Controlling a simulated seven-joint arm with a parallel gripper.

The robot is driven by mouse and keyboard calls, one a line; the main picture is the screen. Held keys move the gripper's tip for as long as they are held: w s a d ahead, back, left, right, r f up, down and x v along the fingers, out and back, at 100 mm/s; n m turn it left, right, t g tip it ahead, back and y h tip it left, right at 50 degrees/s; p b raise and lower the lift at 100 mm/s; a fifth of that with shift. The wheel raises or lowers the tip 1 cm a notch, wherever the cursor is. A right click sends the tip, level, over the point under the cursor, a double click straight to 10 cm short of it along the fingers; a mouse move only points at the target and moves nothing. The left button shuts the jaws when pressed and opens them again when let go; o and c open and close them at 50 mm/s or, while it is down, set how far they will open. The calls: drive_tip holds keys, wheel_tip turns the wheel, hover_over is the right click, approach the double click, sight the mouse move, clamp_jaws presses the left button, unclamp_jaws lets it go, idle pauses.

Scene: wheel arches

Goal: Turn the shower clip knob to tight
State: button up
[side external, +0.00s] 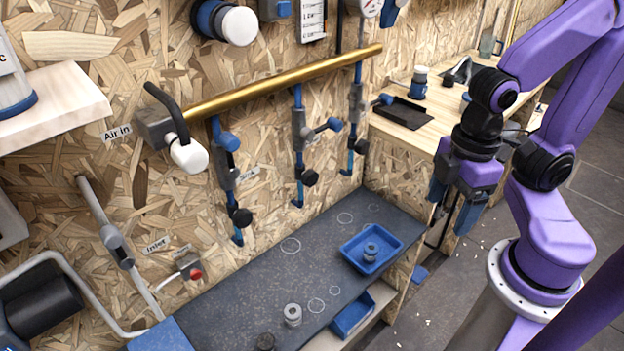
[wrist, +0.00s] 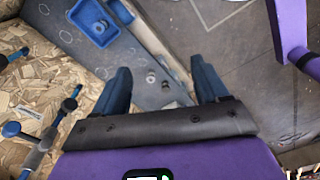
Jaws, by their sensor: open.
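My gripper (side external: 452,212) hangs at the right in the side view, open and empty, beyond the right end of the bench and well apart from the wall fittings. Its two blue fingers are spread in the wrist view (wrist: 160,68). No part is labelled as a shower clip. A grey clip-like piece (side external: 114,243) sits on a slanted grey pipe (side external: 92,200) at the left wall; I cannot tell whether it is the shower clip or where its knob is. Blue drops with grey bodies and round knobs, including a black knob (side external: 241,217), hang below the brass pipe.
A brass pipe (side external: 285,80) runs along the chipboard wall. The dark bench (side external: 265,285) below carries a blue tray (side external: 352,256) with a grey part and a loose grey part (side external: 292,314). A wooden side table (side external: 400,118) stands behind. Open floor lies under my gripper.

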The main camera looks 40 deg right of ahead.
sight(310, 178)
drive_tip(key=w+a+f+m+t+y, duration=0.2)
drive_tip(key=w+a+f+m+y, duration=0.35)
drive_tip(key=a+f, duration=0.6)
drive_tip(key=w+f+m+t+h, duration=0.35)
drive_tip(key=w+m, duration=0.25)
drive_tip(key=w, duration=0.2)
drive_tip(key=w+d+m+t+h, duration=0.2)
drive_tip(key=w+d+t, duration=0.4)
drive_tip(key=d+t, duration=0.6)
drive_tip(key=w, duration=1.7)
drive_tip(key=shift+f, duration=0.1)
